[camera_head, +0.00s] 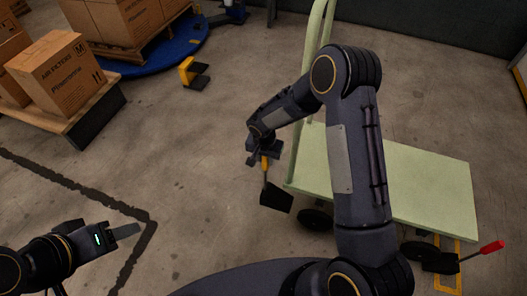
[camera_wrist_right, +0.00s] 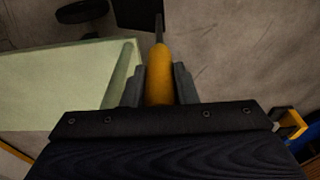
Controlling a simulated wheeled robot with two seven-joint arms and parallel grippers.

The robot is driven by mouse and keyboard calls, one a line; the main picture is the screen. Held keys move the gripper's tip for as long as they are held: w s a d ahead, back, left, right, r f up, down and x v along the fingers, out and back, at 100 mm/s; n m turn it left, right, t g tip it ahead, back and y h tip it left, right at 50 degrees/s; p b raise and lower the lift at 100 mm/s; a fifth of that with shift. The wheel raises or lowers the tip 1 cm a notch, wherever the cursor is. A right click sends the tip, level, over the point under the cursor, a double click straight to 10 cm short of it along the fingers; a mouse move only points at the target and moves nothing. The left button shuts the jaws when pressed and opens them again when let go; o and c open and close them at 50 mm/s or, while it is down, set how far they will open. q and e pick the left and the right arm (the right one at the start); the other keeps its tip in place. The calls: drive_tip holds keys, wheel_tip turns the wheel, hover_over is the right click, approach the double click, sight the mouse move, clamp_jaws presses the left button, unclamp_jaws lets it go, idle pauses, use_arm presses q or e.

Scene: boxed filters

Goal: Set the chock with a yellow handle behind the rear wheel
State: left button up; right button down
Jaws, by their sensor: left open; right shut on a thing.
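The chock with a yellow handle has a black wedge (camera_head: 276,197) hanging on a thin rod. My right gripper (camera_head: 264,154) is shut on its yellow handle, which also shows between the fingers in the right wrist view (camera_wrist_right: 160,75). The wedge seems to hang left of a black wheel (camera_head: 315,219) of the pale green cart (camera_head: 435,180); its height above the floor is hard to tell. Another cart wheel (camera_head: 419,251) is at the lower right, with a red-handled chock (camera_head: 441,264) beside it. My left gripper (camera_head: 127,231) is open and empty at the lower left.
A yellow and black object (camera_head: 189,73) stands on the floor at the upper left. Cartons (camera_head: 60,75) stand on a low platform, and more sit on a pallet on a blue disc (camera_head: 155,60).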

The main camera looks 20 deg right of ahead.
sight(265, 181)
idle(0.3)
drive_tip(key=shift+s+a+b, duration=0.15)
drive_tip(key=shift+a+b, duration=0.05)
drive_tip(key=shift+b, duration=0.25)
drive_tip(key=shift+f+b, duration=0.35)
drive_tip(key=shift+f, duration=0.05)
wheel_tip(265, 181, down, 13)
drive_tip(key=b, duration=1.1)
drive_tip(key=shift+r+b, duration=0.15)
drive_tip(key=shift+b, duration=0.15)
drive_tip(key=s+d, duration=0.3)
drive_tip(key=d, duration=0.2)
drive_tip(key=shift+s+d, duration=0.25)
drive_tip(key=shift+s, duration=0.15)
drive_tip(key=shift+r, duration=0.1)
drive_tip(key=c, duration=1.1)
unclamp_jaws()
